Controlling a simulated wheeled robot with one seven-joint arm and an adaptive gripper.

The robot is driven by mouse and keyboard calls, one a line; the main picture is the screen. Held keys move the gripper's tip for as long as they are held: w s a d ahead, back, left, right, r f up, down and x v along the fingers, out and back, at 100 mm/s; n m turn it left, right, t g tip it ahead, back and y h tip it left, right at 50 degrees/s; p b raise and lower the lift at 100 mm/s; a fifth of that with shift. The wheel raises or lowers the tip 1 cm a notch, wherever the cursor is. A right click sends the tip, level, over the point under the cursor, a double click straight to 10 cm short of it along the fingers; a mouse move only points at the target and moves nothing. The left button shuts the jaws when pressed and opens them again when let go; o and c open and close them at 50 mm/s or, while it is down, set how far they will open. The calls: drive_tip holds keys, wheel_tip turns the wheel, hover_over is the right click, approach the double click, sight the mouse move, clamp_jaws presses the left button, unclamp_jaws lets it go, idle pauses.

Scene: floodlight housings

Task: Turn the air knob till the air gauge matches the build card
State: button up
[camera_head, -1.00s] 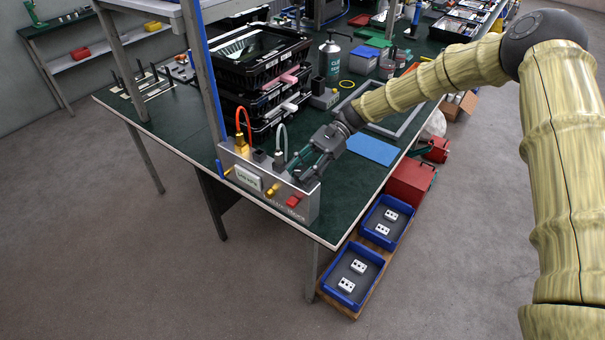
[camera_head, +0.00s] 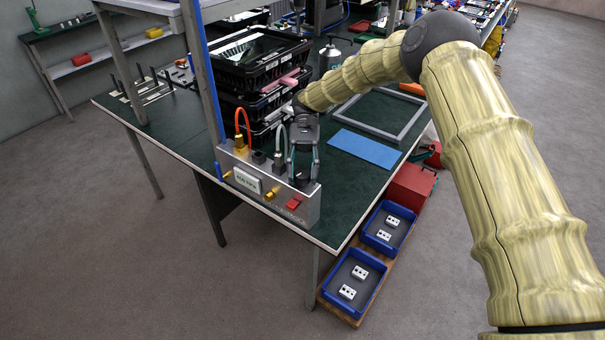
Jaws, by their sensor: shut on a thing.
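The grey control box (camera_head: 250,172) stands at the front corner of the green bench. A pale gauge display (camera_head: 247,182) is on its front face; its small text is too blurred to read surely. My gripper (camera_head: 302,180) points down at the right end of the box top, with its fingers closed around the dark air knob there. The fingers hide most of the knob. I cannot make out a build card.
An orange hose (camera_head: 243,122) and a grey hose loop up from the box, the grey one close beside my gripper. A red button (camera_head: 294,202) is on its front. Black crates (camera_head: 262,65) are stacked behind. A blue mat (camera_head: 366,149) lies to the right.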

sight(302, 173)
drive_tip(key=shift+h, duration=0.3)
drive_tip(key=shift+f, duration=0.1)
drive_tip(key=o, duration=1)
wheel_tip(302, 173, up, 10)
drive_tip(key=shift+r, duration=0.1)
idle(0.4)
